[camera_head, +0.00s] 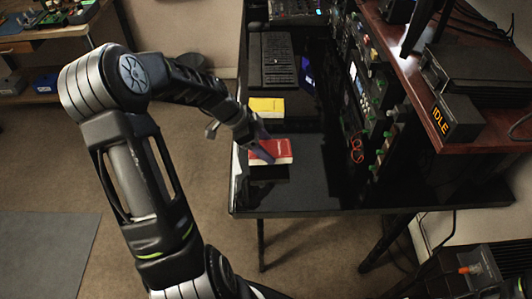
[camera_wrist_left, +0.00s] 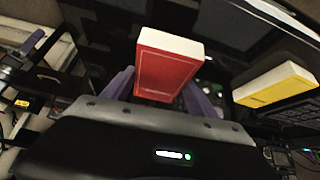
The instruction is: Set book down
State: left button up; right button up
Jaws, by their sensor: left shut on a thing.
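A red book (camera_head: 270,151) with pale page edges is at the near end of the black desk (camera_head: 305,190). My left gripper (camera_head: 258,140) is shut on it from the left side. A dark shadow or reflection lies on the desk just in front of the book, and I cannot tell whether the book touches the desk. In the left wrist view the red book (camera_wrist_left: 167,68) stands between the two purple fingers of my left gripper (camera_wrist_left: 160,88). My right gripper is not in view.
A yellow book (camera_head: 267,107) lies on the desk beyond the red one, with a black keyboard (camera_head: 272,60) behind it. A rack of knobs and panels (camera_head: 365,95) stands along the right. The near desk surface is clear.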

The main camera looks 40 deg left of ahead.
pick_arm(q)
jog(key=shift+f, duration=1.85)
jog(key=shift+f, duration=0.15)
jog(key=o, duration=1.6)
